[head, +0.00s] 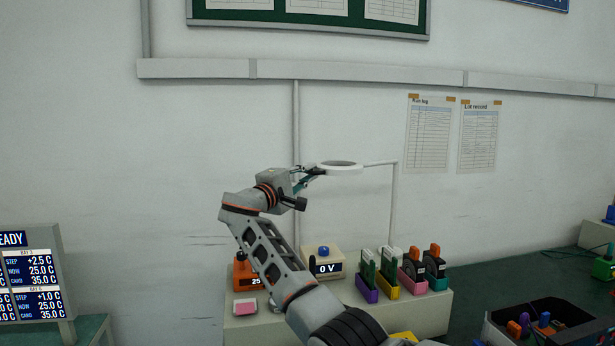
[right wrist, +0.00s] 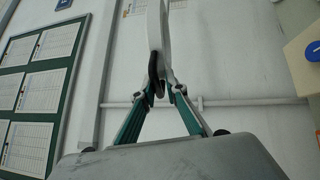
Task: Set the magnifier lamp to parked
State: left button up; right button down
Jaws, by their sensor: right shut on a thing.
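The magnifier lamp has a white ring head (head: 340,168) on a thin horizontal arm that joins an upright post (head: 394,205) behind the bench. My right gripper (head: 309,174) is at the left side of the ring head. Its green fingers are closed on a dark part of the lamp head. In the right wrist view the ring head (right wrist: 156,25) stands edge-on between the fingertips, with the dark part (right wrist: 155,78) pinched between them. My left gripper is not in view.
Below the lamp, the bench (head: 432,318) carries an orange unit (head: 243,273), a box reading 0 V (head: 324,264) and several coloured card holders (head: 388,287). A black bin (head: 490,330) stands at the lower right. A display panel (head: 35,286) stands at the left.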

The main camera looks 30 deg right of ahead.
jog(key=shift+s+r, duration=0.15)
jog(key=shift+r, duration=0.35)
jog(key=c, duration=2.2)
grip_release()
jog(key=shift+s, duration=0.1)
jog(key=shift+o, duration=0.2)
jog(key=shift+f, duration=0.25)
jog(key=v, duration=1.2)
jog(key=shift+a, duration=0.1)
